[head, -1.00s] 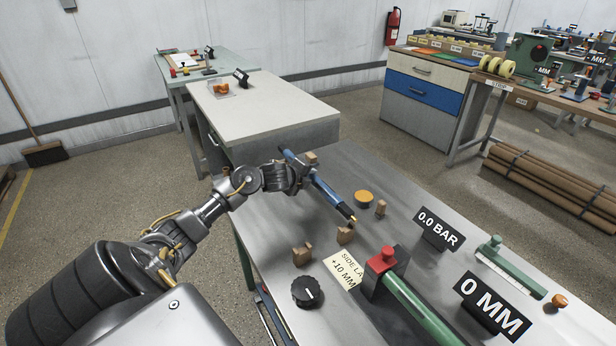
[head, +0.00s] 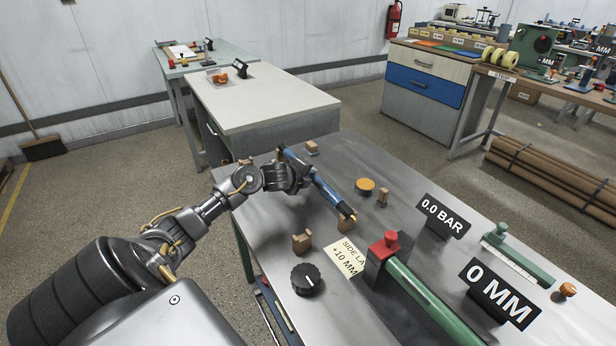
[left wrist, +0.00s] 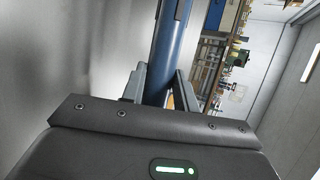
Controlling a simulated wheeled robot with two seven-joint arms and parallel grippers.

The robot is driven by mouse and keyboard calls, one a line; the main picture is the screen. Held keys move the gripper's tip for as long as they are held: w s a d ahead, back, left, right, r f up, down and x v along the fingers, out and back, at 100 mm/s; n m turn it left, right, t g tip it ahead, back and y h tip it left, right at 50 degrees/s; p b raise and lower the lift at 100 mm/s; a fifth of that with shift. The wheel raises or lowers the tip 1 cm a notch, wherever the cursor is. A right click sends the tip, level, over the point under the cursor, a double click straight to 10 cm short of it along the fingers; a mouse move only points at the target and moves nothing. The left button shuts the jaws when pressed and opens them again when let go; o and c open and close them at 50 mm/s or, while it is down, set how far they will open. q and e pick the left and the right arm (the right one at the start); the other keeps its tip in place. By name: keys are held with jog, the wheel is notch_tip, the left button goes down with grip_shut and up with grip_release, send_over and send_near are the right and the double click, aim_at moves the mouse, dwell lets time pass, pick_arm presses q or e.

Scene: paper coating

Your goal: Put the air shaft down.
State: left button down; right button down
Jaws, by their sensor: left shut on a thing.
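In the left wrist view the shaft (left wrist: 172,45) runs between the two fingers (left wrist: 160,88). Its tip is close to a wooden cradle block (head: 346,225) on the metal table (head: 260,215); I cannot tell whether it touches. Another wooden block (head: 302,243) stands to the left of that one. My right gripper does not show.
A black knob (head: 306,279), a side-lay note (head: 343,259), a red-capped green bar (head: 420,300) and an orange button (head: 365,185) are around the shaft. The 0.0 BAR display (head: 442,216) and 0 MM display (head: 499,294) stand at right. A pale bench (head: 265,100) is behind.

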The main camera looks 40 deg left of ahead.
pick_arm(q)
jog(key=c, duration=1)
grip_release()
jog(key=shift+r, duration=0.15)
jog(key=shift+s+f, duration=0.1)
jog(key=shift+f, duration=0.1)
jog(key=p+v, duration=0.1)
jog(key=v, duration=1)
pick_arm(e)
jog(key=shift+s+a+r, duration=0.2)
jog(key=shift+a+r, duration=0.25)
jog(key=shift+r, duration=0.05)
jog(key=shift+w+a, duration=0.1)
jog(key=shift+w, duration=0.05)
pick_arm(q)
jog(key=shift+r, duration=0.1)
